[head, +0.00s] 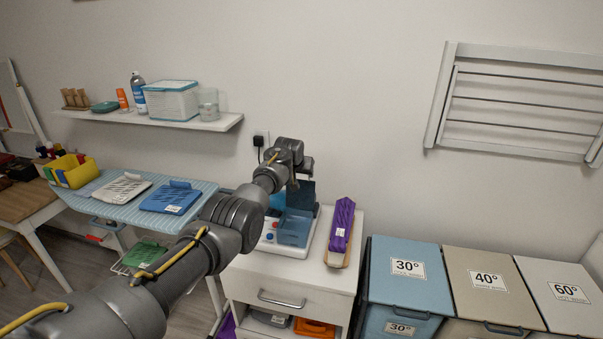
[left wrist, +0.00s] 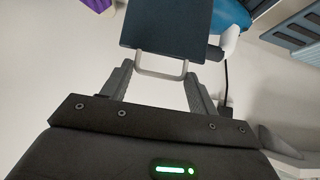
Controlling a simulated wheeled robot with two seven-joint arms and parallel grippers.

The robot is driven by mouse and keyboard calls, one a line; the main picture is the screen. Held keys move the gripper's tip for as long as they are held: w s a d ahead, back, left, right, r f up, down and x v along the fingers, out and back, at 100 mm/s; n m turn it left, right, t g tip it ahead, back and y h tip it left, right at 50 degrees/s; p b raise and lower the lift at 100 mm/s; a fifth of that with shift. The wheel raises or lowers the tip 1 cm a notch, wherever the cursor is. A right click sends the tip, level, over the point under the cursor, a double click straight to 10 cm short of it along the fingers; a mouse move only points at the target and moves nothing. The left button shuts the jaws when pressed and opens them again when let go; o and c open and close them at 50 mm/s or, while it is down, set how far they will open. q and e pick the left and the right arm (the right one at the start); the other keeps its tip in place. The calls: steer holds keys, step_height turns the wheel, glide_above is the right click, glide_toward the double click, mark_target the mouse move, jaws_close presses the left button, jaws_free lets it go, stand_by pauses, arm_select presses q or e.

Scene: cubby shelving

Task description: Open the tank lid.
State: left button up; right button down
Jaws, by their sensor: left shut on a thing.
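A small appliance with a white base (head: 268,243) and a translucent blue tank (head: 295,228) stands on the white cabinet. Its dark blue lid (head: 307,190) is raised and looks steeply tilted above the tank. In the left wrist view the lid is a dark panel (left wrist: 165,25) with a pale loop handle (left wrist: 160,72) on its edge. My left gripper (head: 302,172) is at the lid's upper part. Its fingers, in the left wrist view (left wrist: 158,78), are shut on the handle. My arm hides part of the appliance. My right gripper is not in view.
A purple pack (head: 341,222) in a tray sits right of the appliance. Lidded laundry bins (head: 407,275) stand further right. A blue-covered board (head: 120,205) is at left, under a wall shelf (head: 150,120). A black plug (head: 258,141) is on the wall behind.

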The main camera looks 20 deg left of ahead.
arm_select(q)
steer(key=shift+w+d+r+t, duration=0.1)
steer(key=shift+w+r+t, duration=0.2)
steer(key=shift+r, duration=0.45)
steer(key=o, duration=0.9)
steer(key=shift+o, duration=1.1)
steer(key=shift+w+f, duration=0.1)
steer(key=shift+f, duration=0.05)
steer(key=shift+w+d+f, duration=0.15)
steer(key=shift+w+f, duration=0.05)
steer(key=shift+f, duration=0.15)
steer(key=shift+s+a, duration=0.2)
steer(key=shift+s+r, duration=0.35)
steer(key=shift+r, duration=0.05)
steer(key=b+v, duration=0.2)
steer(key=v, duration=0.7)
steer(key=shift+d+r, duration=0.3)
steer(key=shift+r, duration=0.1)
